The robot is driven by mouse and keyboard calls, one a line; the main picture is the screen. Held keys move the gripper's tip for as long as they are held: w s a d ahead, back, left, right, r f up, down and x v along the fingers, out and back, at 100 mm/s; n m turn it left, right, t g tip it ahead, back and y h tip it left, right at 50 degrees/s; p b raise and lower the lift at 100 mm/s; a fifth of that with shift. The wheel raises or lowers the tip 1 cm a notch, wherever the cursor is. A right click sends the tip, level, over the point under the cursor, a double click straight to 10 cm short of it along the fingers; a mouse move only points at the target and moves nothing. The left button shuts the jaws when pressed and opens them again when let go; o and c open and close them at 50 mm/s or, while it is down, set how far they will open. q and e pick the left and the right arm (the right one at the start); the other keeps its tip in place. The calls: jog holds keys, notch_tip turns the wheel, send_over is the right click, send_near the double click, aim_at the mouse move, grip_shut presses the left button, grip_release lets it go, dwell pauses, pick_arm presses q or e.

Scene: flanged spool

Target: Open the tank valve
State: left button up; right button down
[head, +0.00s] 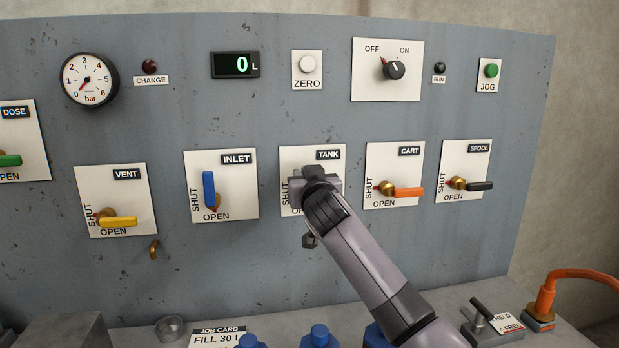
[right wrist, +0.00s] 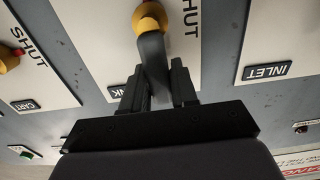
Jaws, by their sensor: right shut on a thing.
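The TANK valve's white plate (head: 290,160) is in the middle row of the panel in the head view. My right gripper (head: 315,182) is in front of it and hides the valve there. In the right wrist view, which is upside down, the valve shows a brass hub (right wrist: 149,17) and a dark grey handle (right wrist: 153,50). The handle runs from the hub towards the label end of the plate, so it points roughly up. The fingers of my right gripper (right wrist: 159,72) are shut on this handle, one on each side. My left gripper is not in view.
The INLET valve (head: 209,190), with its blue handle up, is left of TANK. The CART valve (head: 405,192), with its orange handle sideways, is close on the right. The digital display (head: 235,65) reads 0 L. Blue-capped things (head: 320,336) stand below.

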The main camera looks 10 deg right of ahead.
jog(key=shift+f, duration=0.1)
dwell(0.3)
jog(key=c, duration=1)
grip_release()
jog(key=shift+a, duration=0.1)
jog(key=shift+o, duration=0.2)
jog(key=shift+s, duration=0.1)
jog(key=s+b, duration=0.1)
jog(key=s, duration=0.6)
jog(key=shift+d, duration=0.3)
